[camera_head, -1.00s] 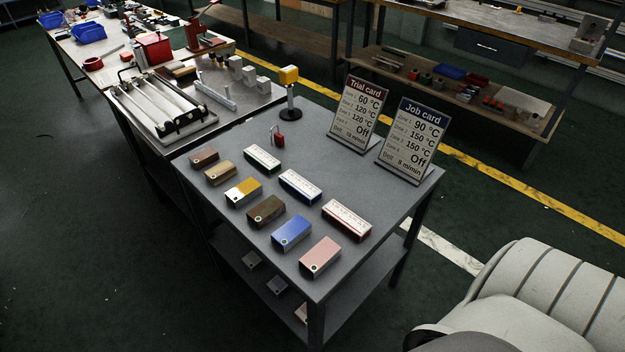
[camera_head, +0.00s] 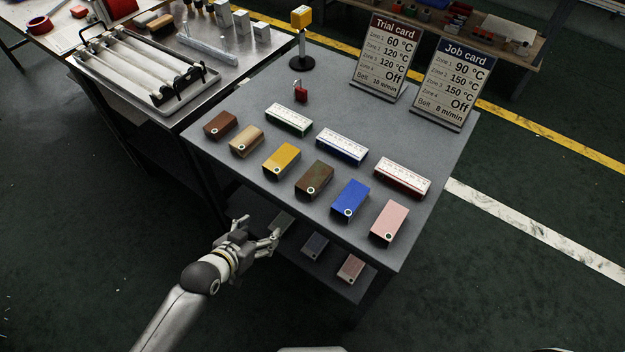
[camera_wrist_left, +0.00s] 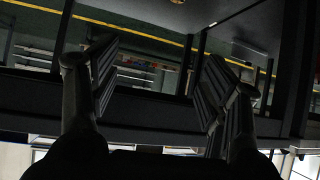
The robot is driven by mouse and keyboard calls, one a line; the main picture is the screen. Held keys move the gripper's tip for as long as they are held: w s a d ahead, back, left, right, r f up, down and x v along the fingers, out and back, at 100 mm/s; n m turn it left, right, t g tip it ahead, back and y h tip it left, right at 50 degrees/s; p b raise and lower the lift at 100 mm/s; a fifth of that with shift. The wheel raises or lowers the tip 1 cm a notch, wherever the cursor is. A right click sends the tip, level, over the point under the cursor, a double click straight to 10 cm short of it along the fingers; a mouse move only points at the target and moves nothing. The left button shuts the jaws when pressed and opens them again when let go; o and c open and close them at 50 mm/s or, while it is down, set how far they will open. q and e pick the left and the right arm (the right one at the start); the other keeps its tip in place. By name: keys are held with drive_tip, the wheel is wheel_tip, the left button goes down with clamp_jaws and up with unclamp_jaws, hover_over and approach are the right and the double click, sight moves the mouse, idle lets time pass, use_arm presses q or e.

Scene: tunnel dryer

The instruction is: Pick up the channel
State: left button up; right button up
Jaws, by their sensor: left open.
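A long, narrow, pale piece (camera_head: 207,52) lies on the metal-topped table behind the roller tray in the head view. It may be the channel, but I cannot tell for sure. My left gripper (camera_head: 259,229) is open and empty in front of the grey table's near left edge, well apart from that piece. In the left wrist view its two ridged fingers (camera_wrist_left: 155,82) stand wide apart with nothing between them. The long piece is not recognisable there. My right gripper is in neither view.
The grey table (camera_head: 250,215) holds several coloured blocks, three white-topped blocks (camera_head: 341,147), a trial card (camera_head: 383,55), a job card (camera_head: 452,82) and a yellow-topped stand (camera_head: 301,40). Its lower shelf holds small blocks (camera_head: 315,245). A roller tray (camera_head: 110,82) stands left of the long piece.

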use_arm(q)
wheel_tip(320, 180, up, 5)
drive_tip(key=d, duration=0.2)
drive_tip(key=m+t+h, duration=0.1)
drive_tip(key=m+h, duration=0.1)
drive_tip(key=h, duration=0.1)
approach(313, 178)
drive_tip(key=w+f, duration=0.1)
drive_tip(key=w+d+f, duration=0.1)
drive_tip(key=shift+w+d+f, duration=0.15)
drive_tip(key=shift+w, duration=0.1)
drive_tip(key=x, duration=0.4)
drive_tip(key=shift+w+d+r, duration=0.2)
drive_tip(key=shift+d+r, duration=0.1)
drive_tip(key=shift+d, duration=0.2)
drive_tip(key=shift+w+d+f, duration=0.15)
drive_tip(key=shift+w, duration=0.1)
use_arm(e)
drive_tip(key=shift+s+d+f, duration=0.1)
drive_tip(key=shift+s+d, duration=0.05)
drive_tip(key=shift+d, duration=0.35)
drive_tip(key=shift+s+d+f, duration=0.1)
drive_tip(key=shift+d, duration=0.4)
use_arm(q)
drive_tip(key=c, duration=1.1)
drive_tip(key=shift+c, duration=0.4)
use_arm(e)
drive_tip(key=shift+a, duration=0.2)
